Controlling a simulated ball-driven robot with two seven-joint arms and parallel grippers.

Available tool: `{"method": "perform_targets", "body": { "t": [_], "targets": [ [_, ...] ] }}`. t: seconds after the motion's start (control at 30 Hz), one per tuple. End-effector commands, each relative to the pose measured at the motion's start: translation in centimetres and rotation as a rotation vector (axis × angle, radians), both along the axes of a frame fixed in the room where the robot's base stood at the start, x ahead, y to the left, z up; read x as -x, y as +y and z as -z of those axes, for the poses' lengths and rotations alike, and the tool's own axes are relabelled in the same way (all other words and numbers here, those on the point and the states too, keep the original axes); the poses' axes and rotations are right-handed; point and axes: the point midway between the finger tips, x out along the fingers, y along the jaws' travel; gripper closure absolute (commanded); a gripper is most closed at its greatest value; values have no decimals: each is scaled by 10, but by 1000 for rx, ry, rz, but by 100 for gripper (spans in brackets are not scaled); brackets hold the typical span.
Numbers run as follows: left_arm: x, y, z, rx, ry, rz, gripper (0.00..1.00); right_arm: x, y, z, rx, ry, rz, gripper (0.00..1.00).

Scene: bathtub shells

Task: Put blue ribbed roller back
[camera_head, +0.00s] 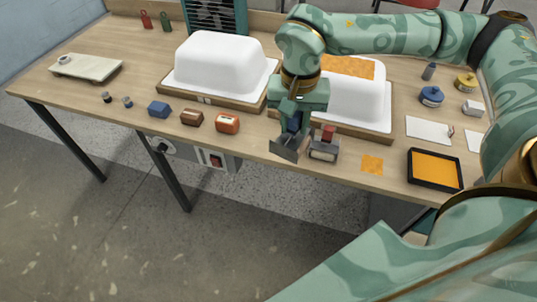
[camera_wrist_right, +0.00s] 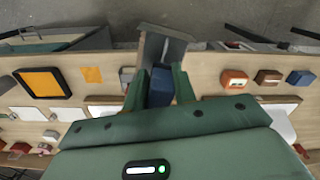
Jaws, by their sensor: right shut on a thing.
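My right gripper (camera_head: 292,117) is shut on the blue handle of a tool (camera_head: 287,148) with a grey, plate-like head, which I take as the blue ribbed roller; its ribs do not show. The head overlaps the table's front edge. In the right wrist view the blue handle (camera_wrist_right: 160,88) sits between the green fingers, and the grey head (camera_wrist_right: 165,47) reaches past the table edge over the floor. A similar grey tool with a red handle (camera_head: 323,150) stands just right of it. My left gripper is not in view.
Two white tub shells (camera_head: 220,62) (camera_head: 375,105) stand on wooden bases behind. An orange square (camera_head: 372,164), a black-rimmed orange tray (camera_head: 434,170) and a white sheet (camera_head: 430,130) lie to the right. Orange (camera_head: 228,123), brown (camera_head: 192,117) and blue (camera_head: 159,109) blocks stand left.

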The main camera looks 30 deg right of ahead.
Motion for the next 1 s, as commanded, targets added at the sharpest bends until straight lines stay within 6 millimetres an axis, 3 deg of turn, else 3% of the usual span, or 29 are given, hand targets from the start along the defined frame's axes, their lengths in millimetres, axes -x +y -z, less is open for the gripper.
{"method": "perform_targets", "body": {
  "t": [0.03,0.17,0.27,0.47,0.6,0.87,1.0],
  "targets": [
    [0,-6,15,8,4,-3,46,-4,-10,17,1,7,65,98],
    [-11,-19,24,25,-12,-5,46,-21,-25,27,5,5,154,98],
    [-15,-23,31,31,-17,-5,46,-44,-30,36,6,4,160,98],
    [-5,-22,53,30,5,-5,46,-101,-43,65,5,6,157,98],
    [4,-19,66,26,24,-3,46,-122,-48,95,5,8,154,98],
    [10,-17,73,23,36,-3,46,-139,-52,110,5,3,151,98],
    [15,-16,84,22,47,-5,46,-144,-54,133,6,8,151,98]
  ]
}}
